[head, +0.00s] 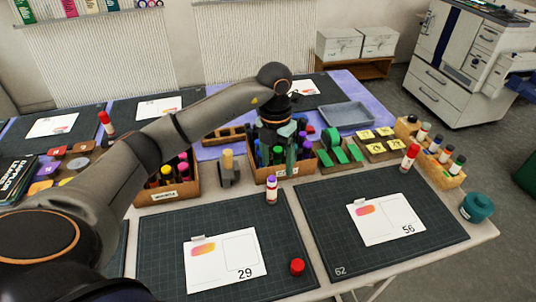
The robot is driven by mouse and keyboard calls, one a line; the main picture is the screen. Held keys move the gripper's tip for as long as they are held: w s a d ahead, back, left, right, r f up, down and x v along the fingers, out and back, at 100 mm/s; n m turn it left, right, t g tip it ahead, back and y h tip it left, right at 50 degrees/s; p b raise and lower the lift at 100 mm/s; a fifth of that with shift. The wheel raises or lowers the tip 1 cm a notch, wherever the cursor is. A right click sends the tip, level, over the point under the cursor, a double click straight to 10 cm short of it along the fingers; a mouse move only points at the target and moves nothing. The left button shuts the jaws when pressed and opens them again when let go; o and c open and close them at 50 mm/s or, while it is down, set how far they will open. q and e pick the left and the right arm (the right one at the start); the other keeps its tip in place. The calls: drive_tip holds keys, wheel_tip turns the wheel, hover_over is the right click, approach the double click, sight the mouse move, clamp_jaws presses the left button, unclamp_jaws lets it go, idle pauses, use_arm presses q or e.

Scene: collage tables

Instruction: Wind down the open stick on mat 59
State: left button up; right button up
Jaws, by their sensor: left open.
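An open glue stick (271,190) with a white body and an exposed purple tip stands upright at the back of the near middle mat (165,255). A red cap (297,266) lies apart on this mat's front right, beside a white card (225,262) marked 29. I cannot read a number 59 on any mat. My right gripper is not in view.
The right mat (405,250), marked 62, holds a card (385,220) marked 56 and a red-capped stick (410,157). A teal pot (477,207) stands at the right edge. A wooden rack (432,155), green blocks (340,147) and a grey tray (346,115) lie behind.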

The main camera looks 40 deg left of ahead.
sight(272, 188)
use_arm(q)
drive_tip(key=shift+w+a+r+y, duration=0.1)
drive_tip(key=shift+a+r+y, duration=0.2)
drive_tip(key=shift+a, duration=0.35)
drive_tip(key=shift+a+f, duration=0.15)
drive_tip(key=shift+a, duration=0.05)
wheel_tip(272, 188, down, 12)
drive_tip(key=shift+d+f, duration=0.1)
drive_tip(key=shift+d, duration=0.05)
clamp_jaws()
idle(0.7)
